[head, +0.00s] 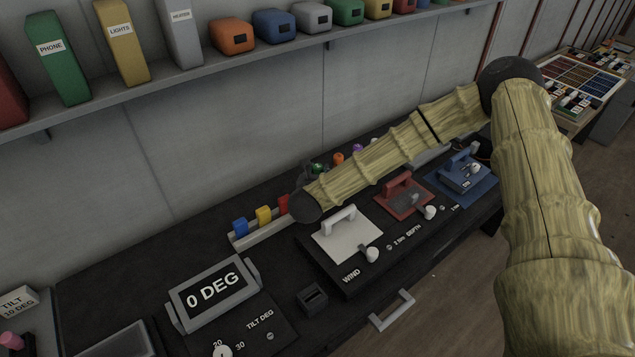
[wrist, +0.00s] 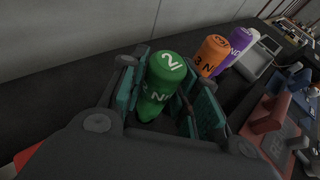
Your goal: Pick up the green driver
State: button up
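The green driver (wrist: 160,85), with white marking "2 N" on its handle, stands between the two fingers of my gripper (wrist: 168,95) in the wrist view. Teal pads lie on either side of it. A dark gap shows between the driver and the right pad, so the fingers look open around it. Its lower end is hidden by the gripper. In the head view only a small green part of the driver (head: 319,168) shows behind my arm, at the back of the black bench. My gripper (head: 308,172) is mostly hidden there.
An orange driver (wrist: 211,56) and a purple driver (wrist: 238,42) stand close to the right of the green one. The wall is behind. White (head: 345,235), red (head: 404,197) and blue (head: 462,172) handled plates sit in front. A shelf (head: 270,55) runs above.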

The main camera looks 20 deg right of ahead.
grip_shut()
jog(key=shift+r, duration=0.1)
notch_tip(320, 180, up, 10)
jog(key=b, duration=0.3)
jog(key=shift+b, duration=0.4)
jog(key=shift+c, duration=0.9)
grip_release()
grip_shut()
jog(key=shift+r, duration=0.1)
